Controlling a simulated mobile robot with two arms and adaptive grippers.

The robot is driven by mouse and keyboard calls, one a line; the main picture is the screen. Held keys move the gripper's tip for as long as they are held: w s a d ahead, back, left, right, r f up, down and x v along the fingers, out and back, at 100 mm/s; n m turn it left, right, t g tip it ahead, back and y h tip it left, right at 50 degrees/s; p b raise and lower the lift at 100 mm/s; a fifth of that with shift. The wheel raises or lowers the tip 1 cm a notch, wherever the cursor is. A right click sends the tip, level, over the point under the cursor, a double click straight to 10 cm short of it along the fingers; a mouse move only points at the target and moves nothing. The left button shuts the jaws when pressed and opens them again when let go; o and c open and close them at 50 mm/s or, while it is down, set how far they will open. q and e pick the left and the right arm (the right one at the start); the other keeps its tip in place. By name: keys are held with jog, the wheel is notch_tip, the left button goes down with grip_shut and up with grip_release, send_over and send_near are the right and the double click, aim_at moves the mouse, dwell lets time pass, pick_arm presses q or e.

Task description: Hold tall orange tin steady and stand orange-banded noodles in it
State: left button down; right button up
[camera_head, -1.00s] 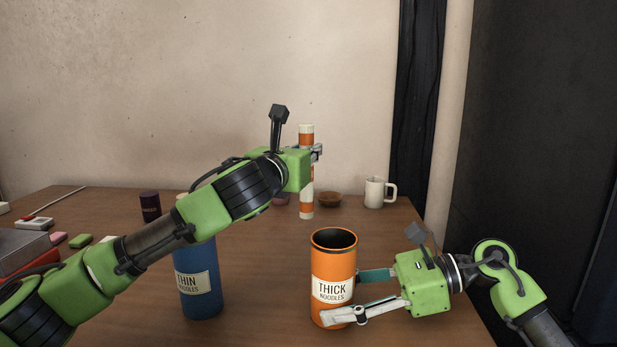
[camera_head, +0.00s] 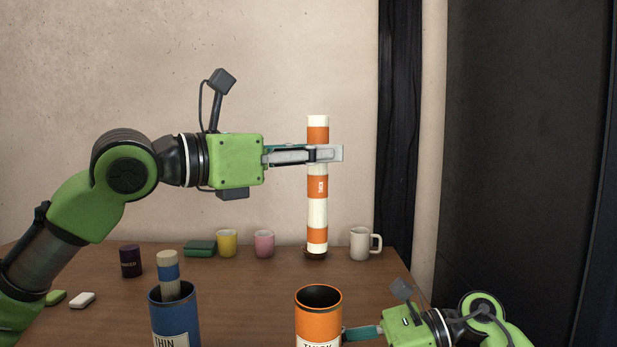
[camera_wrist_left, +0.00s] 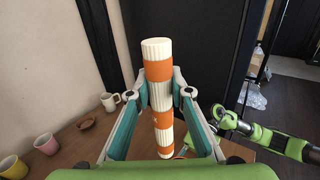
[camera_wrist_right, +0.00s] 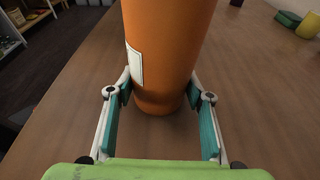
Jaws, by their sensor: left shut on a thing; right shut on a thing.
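The orange-banded noodles (camera_head: 317,210) are a tall cream bundle with orange bands, held upright in the air. My left gripper (camera_head: 325,154) is shut on their upper part; the left wrist view also shows the noodles (camera_wrist_left: 160,100) between the fingers. The tall orange tin (camera_head: 319,308) stands upright on the table with its dark mouth open, below the noodles in the head view. My right gripper (camera_wrist_right: 160,100) is shut on the tin low down, and the tin (camera_wrist_right: 165,50) fills the middle of the right wrist view. In the head view its fingers are partly out of frame.
A blue tin (camera_head: 174,315) with blue-banded noodles (camera_head: 168,270) in it stands left of the orange tin. Behind are a dark purple tin (camera_head: 131,261), a green block (camera_head: 200,248), a yellow cup (camera_head: 227,243), a pink cup (camera_head: 264,244) and a white mug (camera_head: 360,243).

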aim_at(319, 186)
pick_arm(q)
jog(key=s+r, duration=0.1)
jog(key=s+m+g, duration=0.1)
jog(key=s, duration=0.1)
jog(key=shift+d+r+h, duration=0.1)
jog(key=shift+r+h, duration=0.3)
notch_tip(319, 186, down, 16)
dwell(1.2)
jog(key=shift+f, duration=0.1)
jog(key=c, duration=1.8)
grip_release()
jog(key=shift+o, duration=0.2)
notch_tip(319, 186, up, 10)
